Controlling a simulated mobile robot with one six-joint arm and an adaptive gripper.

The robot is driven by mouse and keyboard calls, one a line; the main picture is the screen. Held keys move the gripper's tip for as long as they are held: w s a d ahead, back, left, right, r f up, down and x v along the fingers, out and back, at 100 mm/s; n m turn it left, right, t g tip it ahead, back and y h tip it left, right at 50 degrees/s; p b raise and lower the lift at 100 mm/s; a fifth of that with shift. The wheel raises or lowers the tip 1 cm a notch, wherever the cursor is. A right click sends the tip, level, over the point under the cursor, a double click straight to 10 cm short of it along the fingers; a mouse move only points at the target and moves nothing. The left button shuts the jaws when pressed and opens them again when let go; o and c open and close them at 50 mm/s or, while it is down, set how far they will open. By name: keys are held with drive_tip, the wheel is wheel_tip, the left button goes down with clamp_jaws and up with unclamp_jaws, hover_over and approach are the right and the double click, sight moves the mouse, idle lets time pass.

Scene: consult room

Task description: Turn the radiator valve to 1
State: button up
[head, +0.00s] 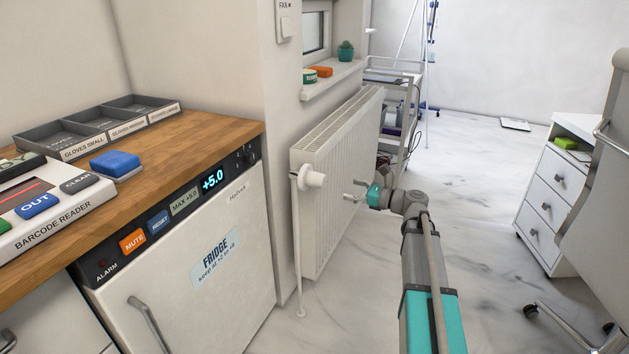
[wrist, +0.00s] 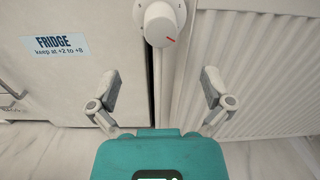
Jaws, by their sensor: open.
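The radiator valve (head: 311,180) is a white round knob at the upper near corner of the white radiator (head: 338,160), with a pipe running down to the floor. In the wrist view the valve knob (wrist: 160,24) is at the top centre, with a red mark on its face and a pale collar behind it. In the wrist view my gripper's two fingers (wrist: 158,88) are spread wide, below the knob.
A fridge (head: 190,260) under a wooden counter (head: 190,140) stands left of the radiator. A window sill (head: 332,78) with small items is above it. A trolley (head: 400,115) stands behind the radiator and a drawer unit (head: 548,210) at the right. The floor between is clear.

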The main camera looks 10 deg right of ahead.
sight(314, 180)
drive_tip(key=x, duration=1.2)
drive_tip(key=shift+w, duration=0.1)
drive_tip(key=c, duration=1.1)
drive_tip(key=shift+c, duration=0.2)
drive_tip(key=shift+n, duration=0.3)
drive_tip(key=n, duration=0.5)
drive_tip(key=shift+n, duration=0.4)
drive_tip(key=n, duration=0.5)
drive_tip(key=shift+n+b, duration=0.3)
